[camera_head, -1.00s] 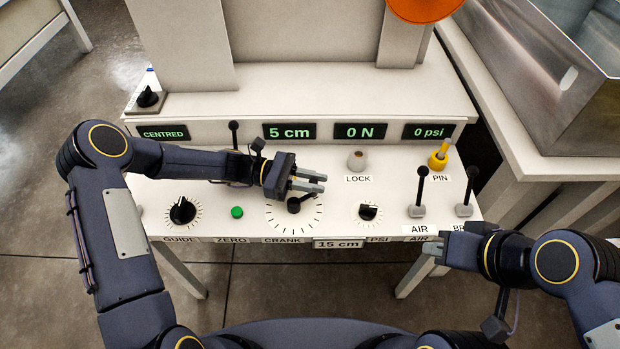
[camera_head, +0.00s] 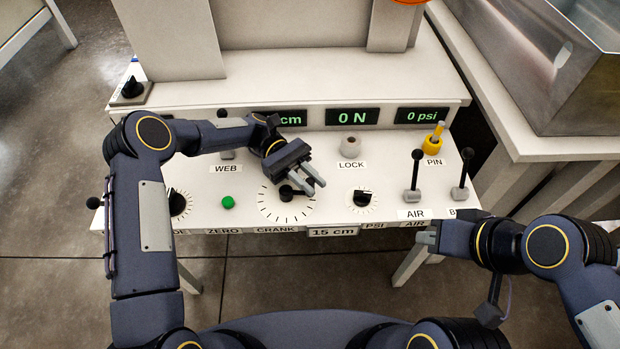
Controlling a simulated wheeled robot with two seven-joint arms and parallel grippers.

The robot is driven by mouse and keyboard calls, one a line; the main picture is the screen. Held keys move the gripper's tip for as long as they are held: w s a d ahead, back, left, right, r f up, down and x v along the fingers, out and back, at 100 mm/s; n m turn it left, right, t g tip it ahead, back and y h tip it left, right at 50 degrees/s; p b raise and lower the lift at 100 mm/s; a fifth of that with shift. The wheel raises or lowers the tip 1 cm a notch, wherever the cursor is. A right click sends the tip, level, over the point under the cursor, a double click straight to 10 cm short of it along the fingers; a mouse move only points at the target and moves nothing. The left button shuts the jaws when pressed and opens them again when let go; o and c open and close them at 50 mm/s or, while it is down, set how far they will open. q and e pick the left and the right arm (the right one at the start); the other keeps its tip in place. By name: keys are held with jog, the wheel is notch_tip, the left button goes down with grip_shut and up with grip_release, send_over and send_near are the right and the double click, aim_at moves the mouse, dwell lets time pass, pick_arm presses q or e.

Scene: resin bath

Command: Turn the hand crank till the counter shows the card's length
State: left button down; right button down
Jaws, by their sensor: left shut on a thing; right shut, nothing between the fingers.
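The hand crank (camera_head: 287,193) is a small black crank in a ring of tick marks above the CRANK label. My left gripper (camera_head: 311,184) is over the dial and shut on the crank's handle, which its fingers mostly hide. The counter (camera_head: 294,118) is a green display partly hidden by my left arm; only "cm" shows and its number is covered. The card (camera_head: 333,232) at the panel's front edge reads "15 cm". My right gripper (camera_head: 427,237) is shut and empty in front of the panel's right end, near the AIR labels.
The panel also holds a green ZERO button (camera_head: 228,202), a PSI knob (camera_head: 362,198), a LOCK knob (camera_head: 350,147), a yellow PIN (camera_head: 433,142) and two black levers, one of them the AIR lever (camera_head: 414,175). Displays read "0 N" (camera_head: 352,117) and "0 psi" (camera_head: 423,116). A metal bath (camera_head: 540,70) stands right.

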dwell(0.4)
pick_arm(q)
jog(key=c, duration=1.3)
grip_release()
jog(key=shift+c, duration=0.2)
jog(key=shift+r, duration=0.1)
jog(key=shift+r, duration=0.35)
notch_tip(320, 180, up, 3)
jog(key=shift+f+p, duration=0.1)
jog(key=shift+p, duration=0.25)
jog(key=s+r+p, duration=0.2)
jog(key=s+r, duration=0.7)
jog(key=s, duration=0.5)
jog(key=shift+a+r, duration=0.15)
jog(key=shift+a, duration=0.2)
